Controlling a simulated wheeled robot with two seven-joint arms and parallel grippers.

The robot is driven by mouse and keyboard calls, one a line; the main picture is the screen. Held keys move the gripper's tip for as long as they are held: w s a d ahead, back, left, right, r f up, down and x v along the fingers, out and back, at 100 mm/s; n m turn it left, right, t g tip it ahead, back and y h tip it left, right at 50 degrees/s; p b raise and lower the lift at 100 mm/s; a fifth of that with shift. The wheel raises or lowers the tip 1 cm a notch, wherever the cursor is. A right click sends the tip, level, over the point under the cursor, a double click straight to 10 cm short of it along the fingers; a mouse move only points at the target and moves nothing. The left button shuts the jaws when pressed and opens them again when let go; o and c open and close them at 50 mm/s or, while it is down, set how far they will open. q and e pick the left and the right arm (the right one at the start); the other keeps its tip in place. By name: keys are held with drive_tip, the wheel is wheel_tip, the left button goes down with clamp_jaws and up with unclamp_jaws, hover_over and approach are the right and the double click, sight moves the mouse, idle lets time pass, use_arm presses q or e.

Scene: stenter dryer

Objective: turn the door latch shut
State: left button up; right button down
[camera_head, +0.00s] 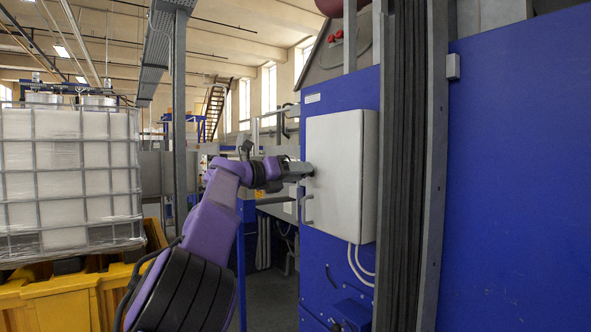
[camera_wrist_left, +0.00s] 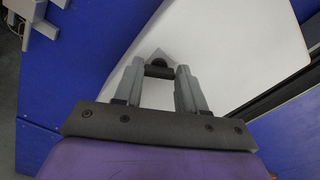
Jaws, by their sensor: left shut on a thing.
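A white cabinet door (camera_head: 335,185) is mounted on the blue machine panel and looks closed against its box. My left gripper (camera_head: 307,169) is at the upper left edge of this door. In the left wrist view, the gripper (camera_wrist_left: 159,77) has its two grey fingers on either side of a small dark latch (camera_wrist_left: 159,70), shut on it. The latch sits on a pale pointed plate on the white door (camera_wrist_left: 220,50). In the head view the fingers hide the latch. My right gripper is not in view.
A grey handle (camera_head: 307,210) sticks out from the door's left edge below my gripper. White cables (camera_head: 357,265) hang below the box. A grey post (camera_head: 436,170) stands to the right. A caged white tank (camera_head: 68,180) on a yellow bin stands at left.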

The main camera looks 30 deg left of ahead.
use_arm(q)
drive_tip(key=n+p, duration=0.3)
drive_tip(key=n, duration=0.3)
drive_tip(key=n+p, duration=0.2)
drive_tip(key=n, duration=0.4)
drive_tip(key=shift+w+f+p, duration=0.1)
drive_tip(key=shift+f+p, duration=0.1)
drive_tip(key=shift+p, duration=0.2)
idle(0.3)
drive_tip(key=o, duration=1.1)
drive_tip(key=shift+w+d, duration=0.1)
drive_tip(key=shift+c, duration=0.2)
drive_tip(key=b+v, duration=0.5)
drive_tip(key=v, duration=0.5)
drive_tip(key=shift+b, duration=0.35)
drive_tip(key=shift+f, duration=0.1)
